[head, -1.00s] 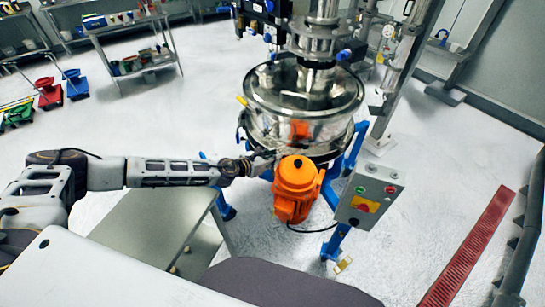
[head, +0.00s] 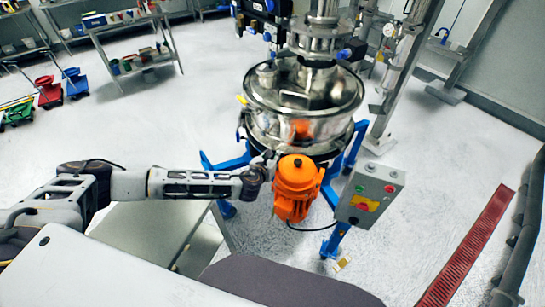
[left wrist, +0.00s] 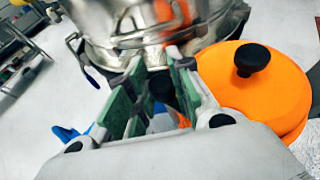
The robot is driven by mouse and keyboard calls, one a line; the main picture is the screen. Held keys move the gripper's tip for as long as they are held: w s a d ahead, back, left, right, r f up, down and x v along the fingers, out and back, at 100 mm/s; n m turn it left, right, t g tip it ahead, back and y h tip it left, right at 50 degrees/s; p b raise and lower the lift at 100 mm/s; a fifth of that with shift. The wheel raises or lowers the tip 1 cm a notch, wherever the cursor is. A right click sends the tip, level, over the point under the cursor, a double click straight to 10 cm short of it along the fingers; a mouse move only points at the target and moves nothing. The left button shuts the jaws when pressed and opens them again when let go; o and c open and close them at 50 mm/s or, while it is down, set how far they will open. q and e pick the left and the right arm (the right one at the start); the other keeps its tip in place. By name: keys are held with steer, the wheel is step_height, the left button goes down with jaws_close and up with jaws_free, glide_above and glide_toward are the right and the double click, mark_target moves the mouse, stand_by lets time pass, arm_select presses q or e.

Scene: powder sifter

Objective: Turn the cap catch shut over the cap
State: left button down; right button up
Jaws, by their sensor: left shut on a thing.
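The steel sifter (head: 290,130) stands on a blue frame, and its lower side shows at the top of the left wrist view (left wrist: 130,25). My left gripper (head: 268,160) is low at the sifter's near side, just left of the orange motor (head: 297,188). In the left wrist view its two green-padded fingers (left wrist: 155,80) are shut on a small dark part (left wrist: 161,90), probably the cap catch. The fingers hide most of it. I cannot make out the cap or how far the catch is turned. My right gripper is not in view.
The orange motor housing with a black knob (left wrist: 251,59) is close to the right of my left fingers. A grey control box (head: 369,195) stands right of the motor. A steel table (head: 150,235) lies below my left arm.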

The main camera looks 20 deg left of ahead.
arm_select(q)
steer(key=shift+d+n+y, duration=0.15)
steer(key=shift+n+y, duration=1.75)
steer(key=shift+y, duration=0.3)
steer(key=shift+n+g+y, duration=0.5)
steer(key=shift+n+y, duration=0.3)
steer(key=shift+y, duration=0.1)
steer(key=shift+r, duration=0.1)
steer(key=c, duration=1.3)
jaws_free()
steer(key=shift+o, duration=0.2)
steer(key=shift+s, duration=0.15)
steer(key=v, duration=1.1)
steer(key=shift+s+d, duration=0.2)
steer(key=shift+d, duration=0.05)
